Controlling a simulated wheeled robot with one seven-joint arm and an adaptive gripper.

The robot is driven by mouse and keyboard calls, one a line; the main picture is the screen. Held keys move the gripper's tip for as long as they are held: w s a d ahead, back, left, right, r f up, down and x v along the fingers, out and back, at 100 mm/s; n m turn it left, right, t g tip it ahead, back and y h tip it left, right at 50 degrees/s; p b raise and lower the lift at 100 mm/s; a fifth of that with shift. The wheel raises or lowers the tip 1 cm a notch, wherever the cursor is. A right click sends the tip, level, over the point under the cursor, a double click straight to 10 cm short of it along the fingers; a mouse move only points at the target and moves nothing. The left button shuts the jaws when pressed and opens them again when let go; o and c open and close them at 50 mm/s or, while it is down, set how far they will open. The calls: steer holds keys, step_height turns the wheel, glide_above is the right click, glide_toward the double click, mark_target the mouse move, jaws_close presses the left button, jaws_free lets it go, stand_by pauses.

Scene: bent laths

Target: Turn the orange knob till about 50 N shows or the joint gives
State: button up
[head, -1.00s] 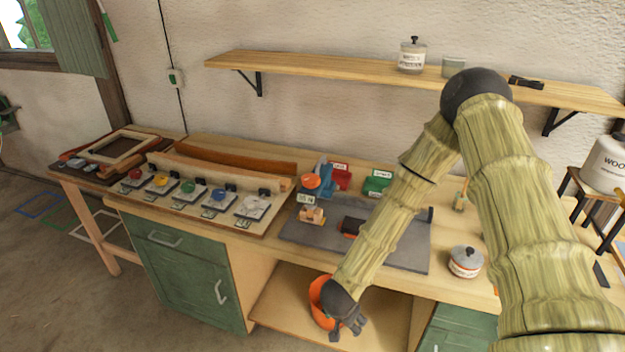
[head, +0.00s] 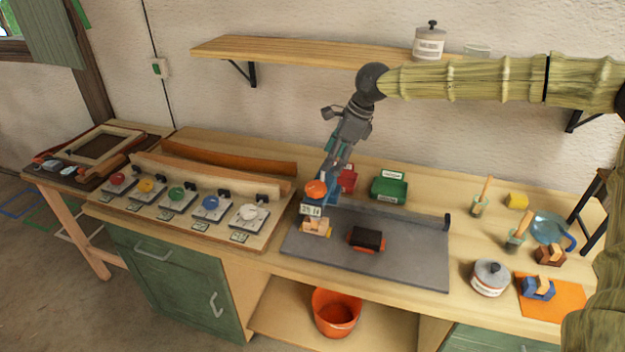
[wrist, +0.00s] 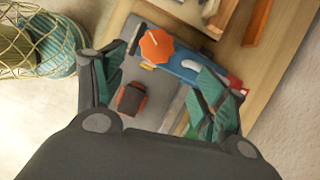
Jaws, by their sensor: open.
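The orange knob (head: 316,188) sits on top of a blue test press on a grey mat (head: 410,262); it is also in the wrist view (wrist: 157,46). A small display (head: 311,209) is below the knob; I cannot read its figures surely. A light wooden joint (head: 316,227) is at the press, below the display. My gripper (head: 334,163) is open, pointing down close above and behind the knob. In the wrist view the knob shows between the spread fingers (wrist: 168,62), towards their tips. Contact with the knob cannot be told.
A black-and-orange block (head: 367,239) lies on the mat. Red (head: 348,179) and green (head: 390,188) bins stand behind. Several coloured knobs line a board (head: 190,228) to the left. A lidded jar (head: 491,277) and an orange mat (head: 562,302) with a blue clamped piece are right.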

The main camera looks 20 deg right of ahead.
mark_target(317, 185)
steer(key=p+x, duration=0.1)
steer(key=x, duration=0.1)
steer(key=p+x, duration=0.1)
steer(key=x, duration=0.2)
steer(key=p+x, duration=0.1)
steer(key=x, duration=0.1)
steer(key=shift+w+a+f, duration=0.1)
steer(key=shift+a+f, duration=0.1)
steer(key=shift+a, duration=0.2)
steer(key=shift+s+a+f+p, duration=0.3)
steer(key=shift+a+f+p, duration=0.05)
steer(key=shift+f, duration=0.3)
steer(key=shift+w+f, duration=0.3)
steer(key=shift+f, duration=0.05)
steer(key=shift+s, duration=0.1)
steer(key=shift+r, duration=0.1)
steer(key=c, duration=1)
